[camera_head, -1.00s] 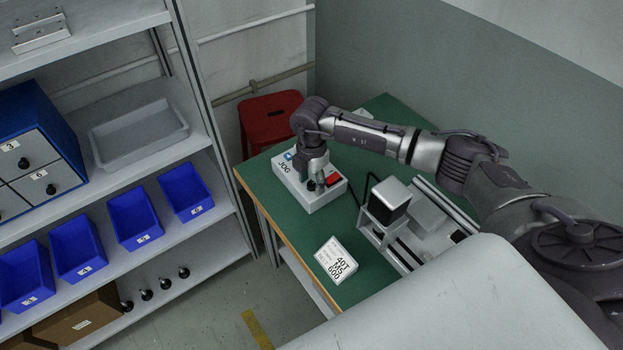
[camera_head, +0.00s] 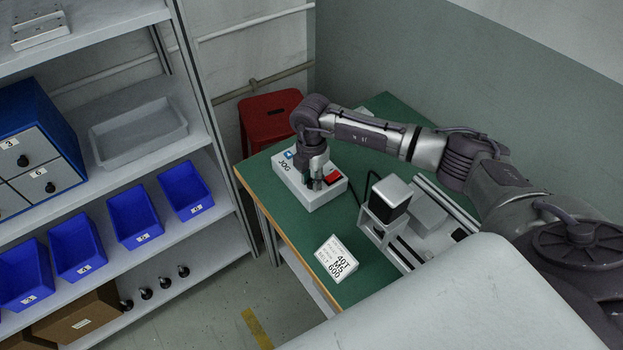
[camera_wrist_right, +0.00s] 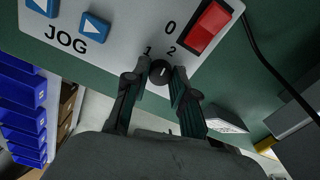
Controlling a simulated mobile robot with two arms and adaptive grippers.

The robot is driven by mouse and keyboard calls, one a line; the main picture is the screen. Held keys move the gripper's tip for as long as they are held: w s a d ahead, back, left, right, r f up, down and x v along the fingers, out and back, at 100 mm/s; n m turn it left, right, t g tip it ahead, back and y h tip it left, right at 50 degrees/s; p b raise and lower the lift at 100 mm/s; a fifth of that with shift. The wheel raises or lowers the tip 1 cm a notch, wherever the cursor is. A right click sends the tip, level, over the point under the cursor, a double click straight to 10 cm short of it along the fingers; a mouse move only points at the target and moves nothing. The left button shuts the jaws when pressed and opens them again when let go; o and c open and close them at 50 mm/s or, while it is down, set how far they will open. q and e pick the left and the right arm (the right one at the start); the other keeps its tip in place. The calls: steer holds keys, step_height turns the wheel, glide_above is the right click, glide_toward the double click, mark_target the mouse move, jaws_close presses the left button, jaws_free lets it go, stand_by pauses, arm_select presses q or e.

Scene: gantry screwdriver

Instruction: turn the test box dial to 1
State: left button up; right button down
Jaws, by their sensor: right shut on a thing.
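The test box (camera_head: 325,196) is a light grey box with a JOG label on the green table. Its black dial (camera_wrist_right: 160,72) shows in the right wrist view below the printed 0, 1 and 2. A small white mark on the dial points roughly up the picture; I cannot tell exactly which number it meets. My right gripper (camera_head: 317,184) reaches down over the box and is shut on the dial, one finger on each side, as the right wrist view (camera_wrist_right: 158,80) shows. In the head view the gripper hides the dial. My left gripper is not in view.
A red rocker switch (camera_wrist_right: 210,24) is close beside the dial, and blue arrow buttons (camera_wrist_right: 95,27) are at the box's other end. A gantry machine (camera_head: 388,205) and a white label block (camera_head: 337,258) stand on the table. Shelves with blue bins (camera_head: 134,216) are at left.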

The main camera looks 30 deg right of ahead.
steer(key=n+b, duration=0.2)
steer(key=n, duration=0.3)
steer(key=shift+f, duration=0.1)
steer(key=n+b, duration=0.3)
steer(key=n, duration=0.2)
steer(key=shift+n, duration=0.4)
steer(key=shift+r, duration=0.2)
steer(key=c, duration=0.9)
jaws_free()
steer(key=shift+c, duration=0.2)
step_height(320, 180, up, 12)
